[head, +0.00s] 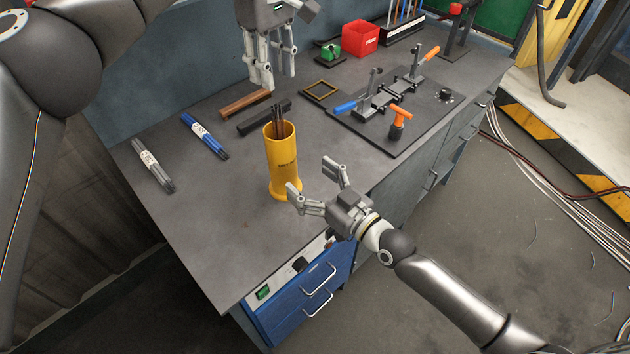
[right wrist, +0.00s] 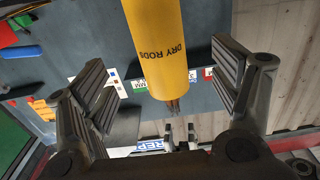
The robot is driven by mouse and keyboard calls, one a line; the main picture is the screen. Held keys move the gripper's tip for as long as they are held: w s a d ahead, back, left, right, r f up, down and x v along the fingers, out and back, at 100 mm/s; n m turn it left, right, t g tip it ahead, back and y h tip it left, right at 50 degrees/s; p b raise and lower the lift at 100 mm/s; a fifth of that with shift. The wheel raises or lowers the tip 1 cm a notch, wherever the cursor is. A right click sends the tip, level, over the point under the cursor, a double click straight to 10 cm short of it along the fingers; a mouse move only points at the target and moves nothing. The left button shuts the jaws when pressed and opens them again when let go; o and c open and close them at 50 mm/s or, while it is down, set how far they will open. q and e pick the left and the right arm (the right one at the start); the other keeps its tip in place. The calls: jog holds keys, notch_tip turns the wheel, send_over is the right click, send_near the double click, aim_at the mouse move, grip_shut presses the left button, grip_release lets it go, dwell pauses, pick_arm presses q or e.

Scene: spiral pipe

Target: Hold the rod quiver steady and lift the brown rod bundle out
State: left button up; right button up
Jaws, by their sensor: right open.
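The rod quiver is a yellow cylinder (head: 282,165) with a wider foot, standing upright near the bench's front edge. In the right wrist view the quiver (right wrist: 158,45) reads "DRY RODS". The dark brown rod bundle (head: 279,120) stands in it with its upper ends above the rim; the lower part is hidden. Its ends also show in the right wrist view (right wrist: 174,106). My right gripper (head: 312,176) is open beside the quiver, its fingers apart on either side of it. My left gripper (head: 277,80) points down, open and empty, above and behind the quiver.
A reddish-brown bundle (head: 245,103), a black piece (head: 264,118), a blue bundle (head: 205,136) and a grey bundle (head: 151,170) lie on the bench (head: 226,220). A clamp fixture (head: 385,101) stands to the right. A red bin (head: 361,39) is behind.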

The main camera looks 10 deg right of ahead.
aim_at(282, 156)
pick_arm(q)
jog(key=shift+w, duration=0.1)
pick_arm(e)
jog(key=x, duration=1)
jog(key=shift+w, duration=0.1)
